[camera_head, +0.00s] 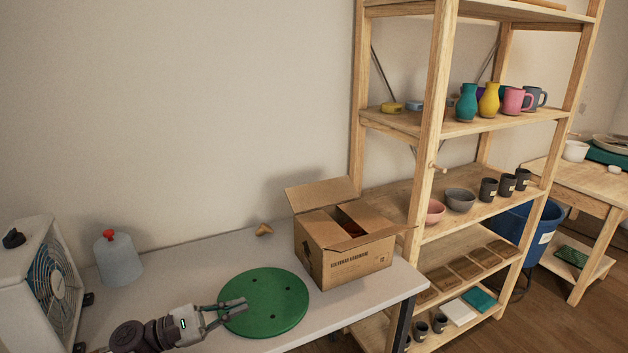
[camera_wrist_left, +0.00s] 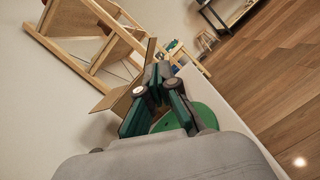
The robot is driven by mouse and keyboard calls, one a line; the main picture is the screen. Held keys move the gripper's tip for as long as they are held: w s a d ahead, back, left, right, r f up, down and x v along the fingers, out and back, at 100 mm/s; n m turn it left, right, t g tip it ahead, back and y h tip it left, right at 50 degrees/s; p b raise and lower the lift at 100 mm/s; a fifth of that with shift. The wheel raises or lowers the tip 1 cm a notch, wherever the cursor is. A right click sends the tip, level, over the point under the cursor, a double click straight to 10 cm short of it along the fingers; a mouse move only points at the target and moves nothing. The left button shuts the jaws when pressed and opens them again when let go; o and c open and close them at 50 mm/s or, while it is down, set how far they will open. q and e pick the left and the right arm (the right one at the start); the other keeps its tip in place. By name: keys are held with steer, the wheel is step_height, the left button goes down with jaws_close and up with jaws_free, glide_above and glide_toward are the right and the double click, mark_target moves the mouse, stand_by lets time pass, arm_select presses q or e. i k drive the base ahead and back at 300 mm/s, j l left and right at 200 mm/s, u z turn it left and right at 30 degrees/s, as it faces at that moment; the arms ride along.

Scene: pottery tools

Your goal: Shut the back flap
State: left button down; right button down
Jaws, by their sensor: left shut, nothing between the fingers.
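A cardboard box (camera_head: 343,265) stands on the light table near its right end. Its back flap (camera_head: 320,195) is raised and leans back toward the wall. Other flaps lie roughly level over the top, leaving a dark gap with something reddish inside. My left gripper (camera_head: 243,305) is over the green round disc, left of the box and apart from it; it is shut and empty. In the left wrist view the gripper fingers (camera_wrist_left: 172,112) cover part of the box, and a brown cardboard flap (camera_wrist_left: 113,98) shows behind them. My right gripper is not in view.
The green disc (camera_head: 265,303) lies left of the box. A grey jug-like container with a red top (camera_head: 118,260) and a fan (camera_head: 42,280) stand farther left. A small tan object (camera_head: 263,230) lies behind. A wooden shelf (camera_head: 435,130) with pottery stands close on the right.

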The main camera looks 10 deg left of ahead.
mark_target(313, 195)
steer(key=i, duration=1.45)
